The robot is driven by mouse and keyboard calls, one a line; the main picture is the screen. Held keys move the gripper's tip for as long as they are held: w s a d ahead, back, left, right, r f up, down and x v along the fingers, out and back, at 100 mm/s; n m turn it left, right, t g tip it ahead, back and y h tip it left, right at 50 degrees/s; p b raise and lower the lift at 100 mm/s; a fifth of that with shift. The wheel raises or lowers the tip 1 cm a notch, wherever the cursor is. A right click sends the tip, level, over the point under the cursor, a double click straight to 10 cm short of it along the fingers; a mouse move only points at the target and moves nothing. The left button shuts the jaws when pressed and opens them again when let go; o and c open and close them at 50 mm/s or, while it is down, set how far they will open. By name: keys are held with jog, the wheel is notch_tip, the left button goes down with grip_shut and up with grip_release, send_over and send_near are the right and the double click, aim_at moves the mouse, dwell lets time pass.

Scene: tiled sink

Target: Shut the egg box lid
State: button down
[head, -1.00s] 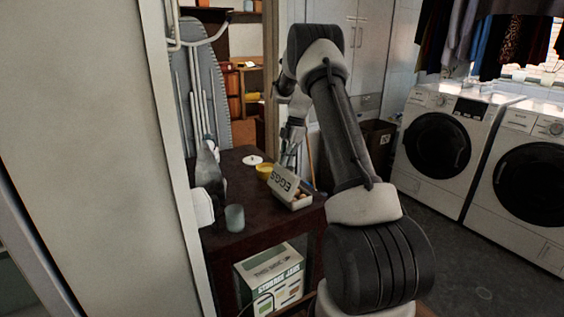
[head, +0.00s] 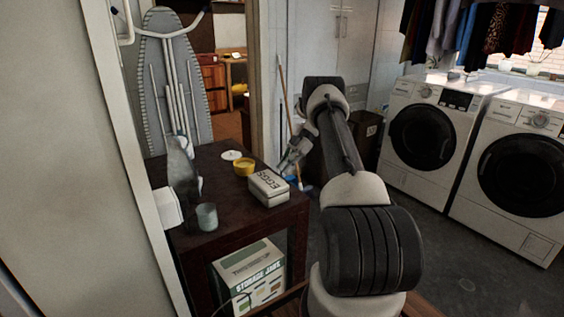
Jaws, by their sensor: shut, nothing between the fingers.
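The egg box (head: 268,187) is a pale carton with "EGGS" on its lid. It sits near the right end of the dark wooden table in the head view. Its lid lies down over the base and no eggs show. My gripper (head: 284,169) is shut and empty, just behind and to the right of the box. It looks close to the box; I cannot tell whether it touches it.
On the table (head: 222,165) are a yellow bowl (head: 244,167), a white disc (head: 231,155), a grey cup (head: 207,217) and a grey bottle (head: 183,178). A storage-jars box (head: 248,270) stands below. Washing machines (head: 425,130) stand right, with open floor before them.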

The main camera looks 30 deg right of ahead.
jog(key=shift+d+f, duration=0.25)
jog(key=shift+f, duration=0.4)
jog(key=shift+d+f, duration=0.2)
jog(key=shift+f, duration=0.45)
